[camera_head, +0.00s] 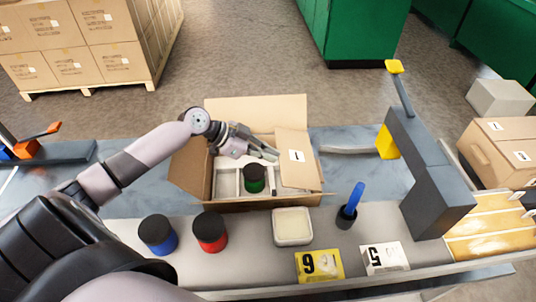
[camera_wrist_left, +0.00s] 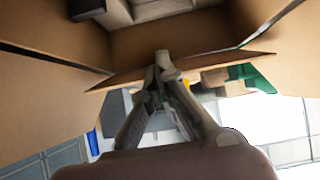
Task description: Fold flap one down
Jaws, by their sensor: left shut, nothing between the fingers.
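An open cardboard box (camera_head: 270,202) stands on the bench in the head view. Its right-hand flap (camera_head: 298,174) carries a white label that seems to read 1. That flap leans inward over the right part of the box, tilted rather than flat. My left gripper (camera_head: 270,154) is shut and empty over the box, its tips close to the flap's left edge; I cannot tell whether they touch. In the left wrist view the shut fingertips (camera_wrist_left: 163,62) lie against a view of a cardboard flap edge (camera_wrist_left: 115,80). My right gripper is not in view.
The far flap (camera_head: 256,110) stands up and the left flap (camera_head: 187,168) splays outward. A green-banded jar (camera_head: 254,178) sits in the box. Blue (camera_head: 158,234) and red (camera_head: 210,232) jars, a white container (camera_head: 292,226) and a dark stand (camera_head: 428,180) are nearby.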

